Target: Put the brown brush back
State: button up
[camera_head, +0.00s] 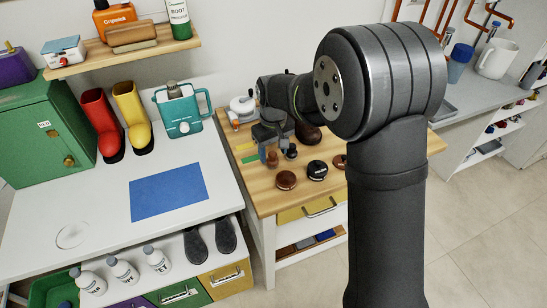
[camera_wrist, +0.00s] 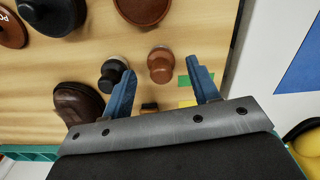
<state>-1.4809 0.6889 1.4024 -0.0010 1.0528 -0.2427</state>
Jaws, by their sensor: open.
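The brown brush (camera_wrist: 160,66), with a round knob handle, stands upright on the wooden worktop in the wrist view. It also shows under my gripper in the head view (camera_head: 272,157). A similar black brush (camera_wrist: 113,73) stands close to its left in the wrist view. My gripper (camera_wrist: 164,82) is open and empty, with blue fingers pointing down toward the worktop. In the wrist view the brown brush lies just beyond the fingertips, between their lines. The black brush is close by the left fingertip. A green patch (camera_wrist: 183,81) and a yellow patch (camera_wrist: 188,103) lie on the worktop nearby.
A brown tin (camera_head: 286,180), a black tin (camera_head: 317,170) and another brown tin (camera_head: 340,162) sit along the worktop's front. A dark shoe (camera_wrist: 80,102) is left of the gripper in the wrist view. The white counter (camera_head: 105,215) with a blue mat (camera_head: 168,191) adjoins.

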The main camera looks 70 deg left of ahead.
aim_at(273, 154)
notch_tip(273, 154, up, 8)
jog(key=shift+r, duration=0.25)
jog(key=shift+f, duration=0.1)
notch_tip(273, 154, down, 12)
jog(key=shift+f, duration=0.15)
notch_tip(273, 154, up, 3)
jog(key=shift+f, duration=0.1)
jog(key=shift+r, duration=0.45)
jog(key=shift+f, duration=0.1)
